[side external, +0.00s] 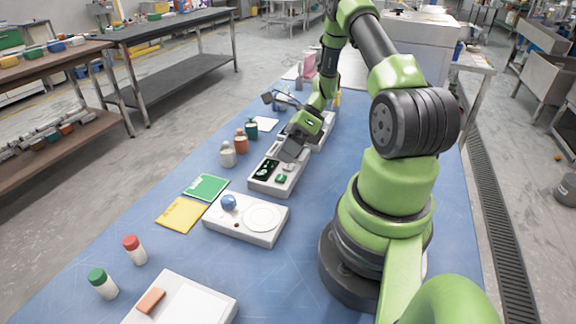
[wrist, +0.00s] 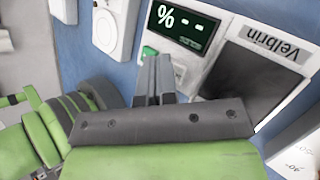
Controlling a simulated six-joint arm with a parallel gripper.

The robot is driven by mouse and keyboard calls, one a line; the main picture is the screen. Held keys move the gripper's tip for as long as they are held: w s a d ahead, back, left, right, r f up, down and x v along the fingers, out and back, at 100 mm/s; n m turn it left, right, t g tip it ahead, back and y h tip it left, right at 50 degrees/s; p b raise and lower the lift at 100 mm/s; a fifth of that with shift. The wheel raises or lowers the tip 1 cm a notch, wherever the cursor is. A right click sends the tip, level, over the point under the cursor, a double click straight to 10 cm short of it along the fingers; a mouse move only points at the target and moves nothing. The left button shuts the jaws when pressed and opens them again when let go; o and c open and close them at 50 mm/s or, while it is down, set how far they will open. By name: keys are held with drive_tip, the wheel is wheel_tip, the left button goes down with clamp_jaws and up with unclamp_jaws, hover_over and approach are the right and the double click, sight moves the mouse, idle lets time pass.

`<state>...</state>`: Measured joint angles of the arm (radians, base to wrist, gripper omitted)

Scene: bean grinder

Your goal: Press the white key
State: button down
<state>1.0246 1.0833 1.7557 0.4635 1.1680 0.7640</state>
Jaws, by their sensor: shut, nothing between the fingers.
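The bean grinder (side external: 258,185) is a pale box on the blue table with a dark lit display (side external: 265,169). A green key (side external: 281,178) sits beside the display; it also shows in the wrist view (wrist: 148,52). A small pale spot beyond the green key, close to my fingers, may be the white key, but I cannot tell for sure. My gripper (wrist: 154,62) is shut and empty, over the grinder's panel. I cannot tell whether its tips touch it.
A white device (side external: 230,232) with a round plate and blue knob stands nearer the camera. Small bottles (side external: 227,155) stand left of the grinder. Yellow (side external: 181,214) and green (side external: 207,187) cards lie on the table.

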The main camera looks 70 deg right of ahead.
drive_tip(key=shift+f, duration=0.75)
idle(1.1)
drive_tip(key=shift+w, duration=0.1)
drive_tip(key=shift+r, duration=0.85)
drive_tip(key=shift+r, duration=0.1)
drive_tip(key=shift+r, duration=2.45)
